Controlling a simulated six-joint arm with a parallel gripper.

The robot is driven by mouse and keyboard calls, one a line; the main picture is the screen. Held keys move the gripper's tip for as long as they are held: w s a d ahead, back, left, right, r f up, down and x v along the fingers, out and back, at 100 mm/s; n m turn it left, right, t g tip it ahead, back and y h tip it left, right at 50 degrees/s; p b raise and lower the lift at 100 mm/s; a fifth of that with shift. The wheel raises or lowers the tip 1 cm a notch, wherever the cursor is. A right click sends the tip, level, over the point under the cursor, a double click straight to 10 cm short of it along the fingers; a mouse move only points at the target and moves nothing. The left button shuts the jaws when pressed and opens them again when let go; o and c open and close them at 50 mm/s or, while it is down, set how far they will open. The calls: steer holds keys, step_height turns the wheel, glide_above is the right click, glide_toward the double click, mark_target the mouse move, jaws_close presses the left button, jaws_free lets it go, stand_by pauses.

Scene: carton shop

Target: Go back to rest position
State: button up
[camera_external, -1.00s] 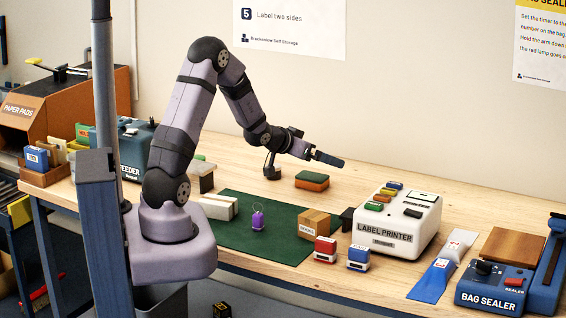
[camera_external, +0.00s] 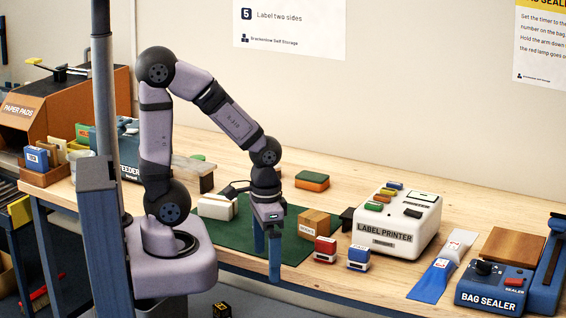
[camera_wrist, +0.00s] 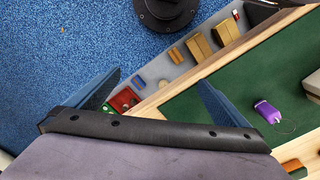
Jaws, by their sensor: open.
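My arm is bent, with the elbow high and the forearm sloping down to the right. A purple tag (camera_wrist: 268,111) lies on the green mat in the wrist view; my gripper hides it in the external view.
A cardboard box (camera_external: 314,223), a red stamp (camera_external: 325,250) and a blue stamp (camera_external: 358,259) stand right of my gripper. The label printer (camera_external: 398,225) is farther right. A white box (camera_external: 217,207) is to the left. A grey tray (camera_wrist: 183,80) holds small items below the bench edge.

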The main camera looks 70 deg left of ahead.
step_height(320, 180, up, 18)
steer(key=p, duration=1.8)
steer(key=shift+f+p, duration=0.2)
steer(key=shift+p, duration=0.1)
steer(key=shift+a, duration=0.1)
